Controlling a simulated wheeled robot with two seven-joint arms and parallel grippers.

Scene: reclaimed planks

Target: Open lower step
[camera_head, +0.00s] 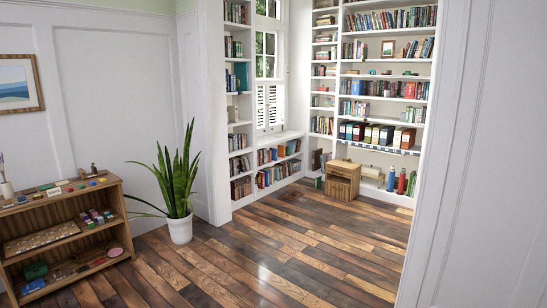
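A small light-brown wooden step unit (342,179) stands on the floor in the far alcove, in front of the bookshelves. It has a flat top and a front face with an upper and a lower part. The lower part looks closed, but it is too small to tell for sure. Neither of my grippers shows in the head view, so whether they are open or shut is hidden.
Bookshelves (339,93) line the alcove. A potted plant (180,229) stands left of the opening, and a low wooden shelf (60,197) with small items is at the far left. A white wall edge (430,165) borders the right. The plank floor (270,250) is clear.

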